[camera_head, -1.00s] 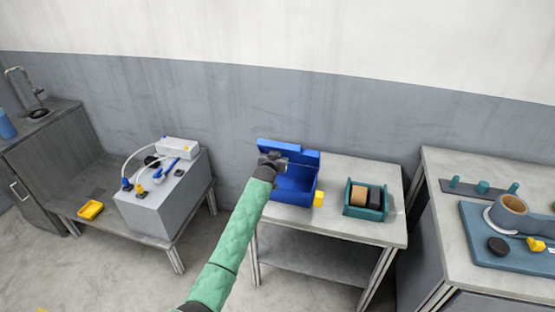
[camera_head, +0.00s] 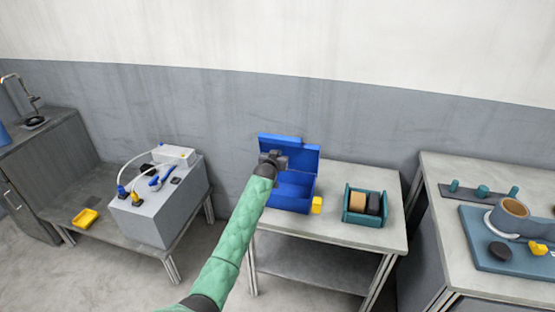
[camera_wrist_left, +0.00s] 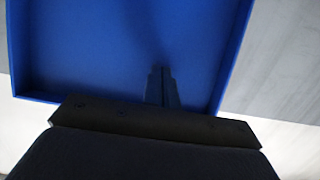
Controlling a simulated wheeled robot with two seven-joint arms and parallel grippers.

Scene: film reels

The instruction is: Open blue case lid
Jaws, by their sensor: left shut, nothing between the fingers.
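The blue case (camera_head: 294,191) stands on the grey table in the middle of the head view. Its lid (camera_head: 304,157) is raised and stands up at the back of the case, so part of the interior shows. My left gripper (camera_head: 273,158) is at the lid's left part, in front of its inner face. In the left wrist view, the shut fingers (camera_wrist_left: 160,85) are in front of a blue panel, the lid (camera_wrist_left: 95,45), with nothing between them. I cannot tell whether they touch it. My arm hides the case's left side. My right gripper is out of view.
A yellow piece (camera_head: 316,205) sits at the case's front right corner. A teal tray (camera_head: 364,219) with a tan and a black block stands to the right. A grey box (camera_head: 160,208) with cables is on the left bench. The wall is close behind.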

